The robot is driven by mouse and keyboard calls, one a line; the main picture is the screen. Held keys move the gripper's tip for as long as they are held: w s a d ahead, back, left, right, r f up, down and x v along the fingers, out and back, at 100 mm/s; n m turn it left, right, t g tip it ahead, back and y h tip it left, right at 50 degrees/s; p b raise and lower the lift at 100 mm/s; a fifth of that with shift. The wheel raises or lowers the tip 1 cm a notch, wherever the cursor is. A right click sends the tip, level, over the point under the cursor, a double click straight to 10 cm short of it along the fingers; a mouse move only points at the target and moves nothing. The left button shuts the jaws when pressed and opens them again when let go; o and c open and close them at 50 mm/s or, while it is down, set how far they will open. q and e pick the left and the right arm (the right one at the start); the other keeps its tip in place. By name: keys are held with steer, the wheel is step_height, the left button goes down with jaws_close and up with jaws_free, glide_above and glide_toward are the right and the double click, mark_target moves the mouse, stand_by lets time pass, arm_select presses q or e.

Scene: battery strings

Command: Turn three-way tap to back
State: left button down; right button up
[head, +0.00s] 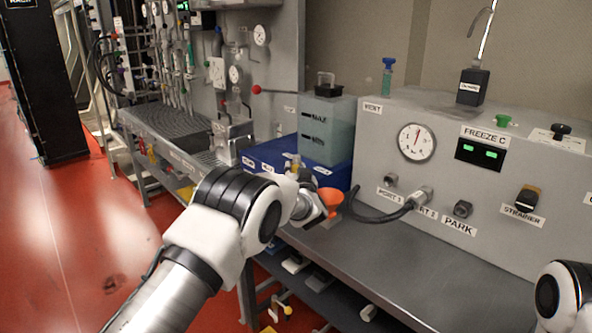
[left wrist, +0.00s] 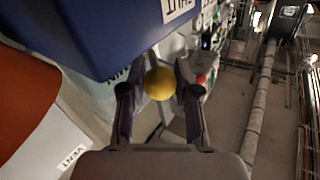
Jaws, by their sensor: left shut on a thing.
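A round yellow knob (left wrist: 160,84) sits between the two dark fingers of my left gripper (left wrist: 160,72) in the left wrist view. The gripper is shut on it. I take this knob to be the handle of the three-way tap; the tap's body is hidden. In the head view my left arm reaches over the bench front by the blue box (head: 268,158). A small yellow part (head: 296,168) shows there, partly hidden by my wrist. Which way the handle points cannot be told. My right gripper is out of view; only part of the right arm shows at lower right.
An orange funnel-like part (head: 331,198) stands close to my left wrist. A grey-green tank (head: 327,130) is behind it. The grey panel (head: 475,175) with gauge and black hose (head: 378,217) is to the right. The bench front (head: 430,268) is clear.

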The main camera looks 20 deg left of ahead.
arm_select(q)
steer(key=c, duration=0.8)
jaws_free()
steer(key=shift+a+r, duration=0.1)
steer(key=v, duration=0.7)
steer(key=shift+s, duration=0.2)
